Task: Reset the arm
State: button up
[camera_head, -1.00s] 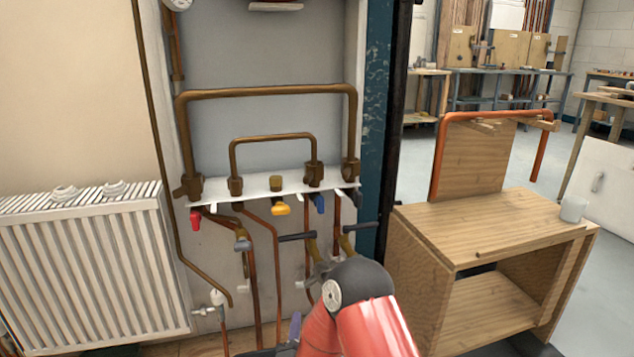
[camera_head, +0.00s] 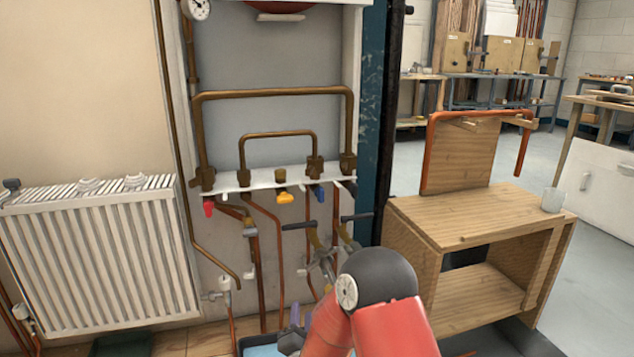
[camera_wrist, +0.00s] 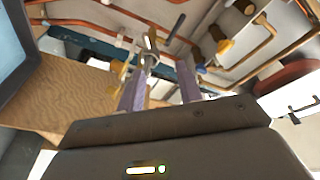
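My red and black arm (camera_head: 378,275) rises at the bottom centre of the head view, in front of the pipe panel. My gripper (camera_wrist: 163,72) shows in the wrist view as two purple fingers standing apart, with nothing seen held between them. A metal valve piece shows beyond the gap. In the head view the gripper (camera_head: 298,322) is low, left of the arm and partly hidden by it. It is below the manifold shelf (camera_head: 270,182) with red, yellow and blue valve handles.
A white radiator (camera_head: 100,255) stands left. A wooden bench (camera_head: 480,218) with a glass (camera_head: 553,199) and a copper pipe (camera_head: 480,114) is right. A blue-lined tray (camera_head: 262,350) lies below the gripper. Valves with dark handles (camera_head: 325,240) hang close behind the arm. Open floor is at far right.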

jog(key=s+d+r+n+g+y, duration=0.1)
jog(key=s+d+r+n+g, duration=0.2)
jog(key=r, duration=0.4)
jog(key=s+d+r+n+g+y, duration=0.1)
jog(key=d+r+n+g, duration=0.25)
jog(key=r, duration=0.25)
jog(key=s+d+r+n+g+h, duration=0.1)
jog(key=s+d+r+n+g, duration=0.15)
jog(key=s+d, duration=0.7)
jog(key=s+d+r+n+g+h, duration=0.1)
jog(key=s+d+g, duration=0.25)
jog(key=s, duration=1.25)
notch_tip(320, 180, up, 13)
jog(key=g+p, duration=0.1)
jog(key=p, duration=1.2)
jog(key=shift+s+a+r+h, duration=0.15)
jog(key=shift+s+a+h, duration=0.15)
jog(key=shift+a, duration=0.1)
